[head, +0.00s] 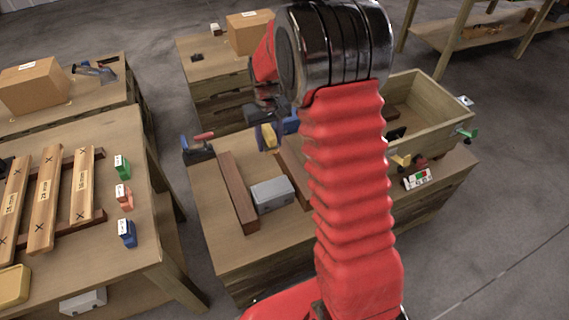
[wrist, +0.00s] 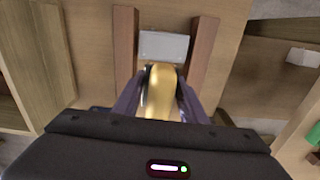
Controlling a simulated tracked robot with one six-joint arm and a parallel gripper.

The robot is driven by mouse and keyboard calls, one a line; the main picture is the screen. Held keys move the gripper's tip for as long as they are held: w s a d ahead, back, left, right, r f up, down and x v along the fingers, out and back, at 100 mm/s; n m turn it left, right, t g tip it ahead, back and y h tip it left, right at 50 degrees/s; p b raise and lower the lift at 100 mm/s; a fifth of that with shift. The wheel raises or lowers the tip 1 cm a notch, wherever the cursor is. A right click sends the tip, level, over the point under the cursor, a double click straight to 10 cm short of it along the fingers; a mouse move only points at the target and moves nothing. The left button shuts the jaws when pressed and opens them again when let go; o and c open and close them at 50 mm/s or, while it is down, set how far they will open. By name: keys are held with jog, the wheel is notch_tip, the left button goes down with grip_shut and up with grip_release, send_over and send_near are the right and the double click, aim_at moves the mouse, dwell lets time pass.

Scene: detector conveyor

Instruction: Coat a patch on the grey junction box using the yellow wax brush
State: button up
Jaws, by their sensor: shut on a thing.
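The grey junction box (head: 272,194) sits on the middle wooden bench between two dark wooden rails. In the wrist view the box (wrist: 163,46) lies just ahead of my gripper (wrist: 162,72), between the rails. My gripper is shut on the yellow wax brush (wrist: 160,95), which lies between its two fingers and points toward the box. In the head view my gripper (head: 270,138) and the brush (head: 268,136) are above the bench, behind the box and partly hidden by my arm. I cannot tell whether the brush touches the box.
The rails (head: 238,192) flank the box. A clamp (head: 199,148) stands at the bench's left edge. A wooden bin (head: 440,112) is at the right, with a small labelled block (head: 418,178) before it. The left table (head: 150,245) holds marked boards (head: 46,198) and coloured blocks (head: 122,167).

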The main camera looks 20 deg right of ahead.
jog(key=s+d+f, duration=0.2)
jog(key=d+f, duration=0.3)
jog(key=f, duration=0.6)
jog(key=shift+d, duration=0.15)
jog(key=shift+s, duration=0.1)
